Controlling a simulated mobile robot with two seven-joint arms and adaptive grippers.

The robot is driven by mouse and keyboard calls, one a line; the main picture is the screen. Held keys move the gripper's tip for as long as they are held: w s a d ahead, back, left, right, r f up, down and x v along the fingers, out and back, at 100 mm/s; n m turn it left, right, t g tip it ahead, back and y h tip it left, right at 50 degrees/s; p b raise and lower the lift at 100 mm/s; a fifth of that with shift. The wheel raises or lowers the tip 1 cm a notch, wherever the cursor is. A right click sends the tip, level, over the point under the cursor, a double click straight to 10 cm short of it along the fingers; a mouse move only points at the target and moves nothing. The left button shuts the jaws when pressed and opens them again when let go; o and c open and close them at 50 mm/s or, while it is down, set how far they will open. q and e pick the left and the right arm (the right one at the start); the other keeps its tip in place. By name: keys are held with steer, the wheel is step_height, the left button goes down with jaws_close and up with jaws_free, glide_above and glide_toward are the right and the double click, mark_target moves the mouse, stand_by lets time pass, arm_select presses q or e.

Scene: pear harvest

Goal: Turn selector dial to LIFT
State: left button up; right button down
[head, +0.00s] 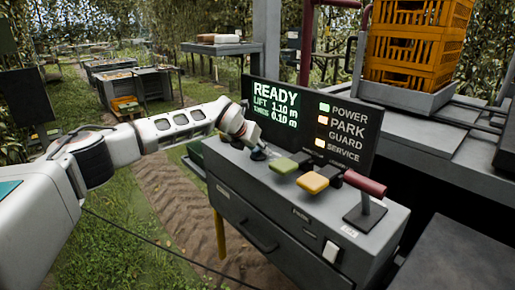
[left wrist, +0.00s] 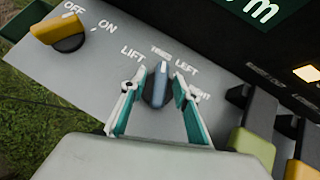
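The selector dial (left wrist: 157,86) is a blue-grey knob on the grey panel. Its pointed end with a light mark faces up in the left wrist view, toward the middle label above it. The label LIFT (left wrist: 132,54) lies up and left of it, with LEFT and RIGHT to its right. My left gripper (left wrist: 160,82) has its teal-and-white fingers on both sides of the dial, tips close against it. In the head view my left gripper (head: 258,152) is over the panel's left end and hides the dial. My right gripper is not in view.
A yellow OFF/ON switch (left wrist: 58,33) is left of the dial. A green lever (head: 284,165), a yellow lever (head: 312,183) and a red handle (head: 364,183) stand to the right on the console. The display (head: 276,105) reads READY, with LIFT 1.10 m. Orange crates (head: 415,45) stand behind.

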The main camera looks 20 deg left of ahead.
arm_select(q)
jaws_close()
steer(key=shift+d+f+n+y+b, duration=0.1)
steer(key=shift+d+n+y+b, duration=0.05)
steer(key=shift+n+y+b, duration=0.4)
steer(key=shift+d+n+y+b, duration=0.1)
steer(key=shift+n+y+b, duration=0.7)
steer(key=shift+n, duration=0.35)
steer(key=shift+n+y, duration=0.65)
steer(key=shift+n, duration=0.15)
steer(key=shift+n+g+y+b, duration=0.45)
steer(key=shift+n+y, duration=0.55)
steer(key=shift+n, duration=0.4)
jaws_free()
